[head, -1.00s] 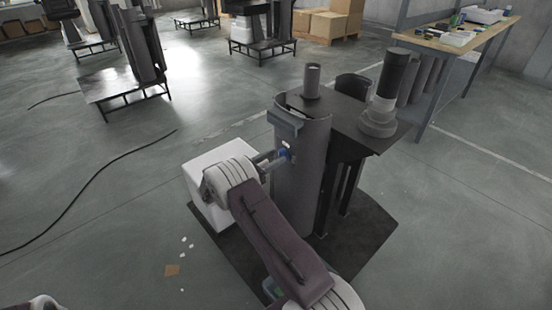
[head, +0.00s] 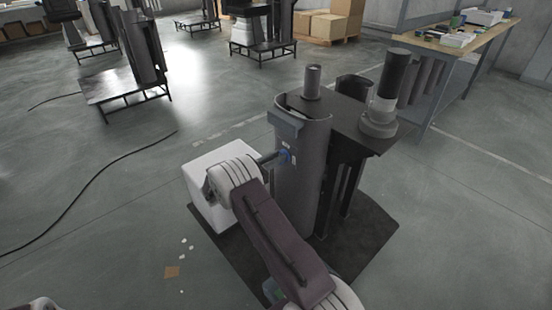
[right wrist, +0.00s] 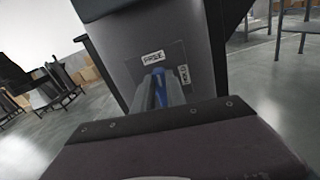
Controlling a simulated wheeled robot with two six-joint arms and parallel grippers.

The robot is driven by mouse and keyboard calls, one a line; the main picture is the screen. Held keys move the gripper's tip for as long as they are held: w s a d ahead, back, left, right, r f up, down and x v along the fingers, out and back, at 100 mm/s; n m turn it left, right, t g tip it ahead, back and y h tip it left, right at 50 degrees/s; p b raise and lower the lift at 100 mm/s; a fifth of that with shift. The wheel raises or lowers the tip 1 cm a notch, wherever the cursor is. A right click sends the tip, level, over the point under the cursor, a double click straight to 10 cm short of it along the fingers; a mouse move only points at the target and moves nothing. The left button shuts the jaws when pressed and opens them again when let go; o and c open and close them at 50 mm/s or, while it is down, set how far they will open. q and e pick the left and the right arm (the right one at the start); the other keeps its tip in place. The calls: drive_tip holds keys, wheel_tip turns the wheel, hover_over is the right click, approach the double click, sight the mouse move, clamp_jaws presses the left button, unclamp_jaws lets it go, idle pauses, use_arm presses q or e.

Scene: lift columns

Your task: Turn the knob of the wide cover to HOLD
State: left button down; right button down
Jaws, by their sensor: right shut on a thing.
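The wide cover (head: 301,180) is a dark grey curved panel on the front of the lift column. Its small blue knob (head: 284,155) sits on the upper part of the panel. My right gripper (head: 279,156) reaches it from the left and is shut on it. In the right wrist view the blue knob (right wrist: 159,88) stands roughly upright between the fingers, partly hidden by them. A label above it (right wrist: 154,59) seems to read FREE. A second, sideways label (right wrist: 184,75) to its right is too small to read surely. My left gripper is out of view.
A dark cylinder (head: 312,82) and a taller one (head: 385,95) stand on the column's top plate (head: 345,118).

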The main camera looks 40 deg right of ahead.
drive_tip(key=shift+s+f+m+b, duration=0.2)
drive_tip(key=shift+f+m+b, duration=0.1)
drive_tip(key=shift+m+b, duration=2.35)
drive_tip(key=shift+s+f+m+b, duration=0.25)
drive_tip(key=shift+m+b, duration=1.95)
drive_tip(key=shift+m, duration=0.8)
drive_tip(key=shift+s+f+m+b, duration=0.2)
drive_tip(key=shift+f+m+b, duration=0.1)
drive_tip(key=shift+m+b, duration=2.35)
drive_tip(key=shift+m, duration=0.3)
drive_tip(key=c, duration=1.4)
unclamp_jaws()
drive_tip(key=shift+o, duration=0.2)
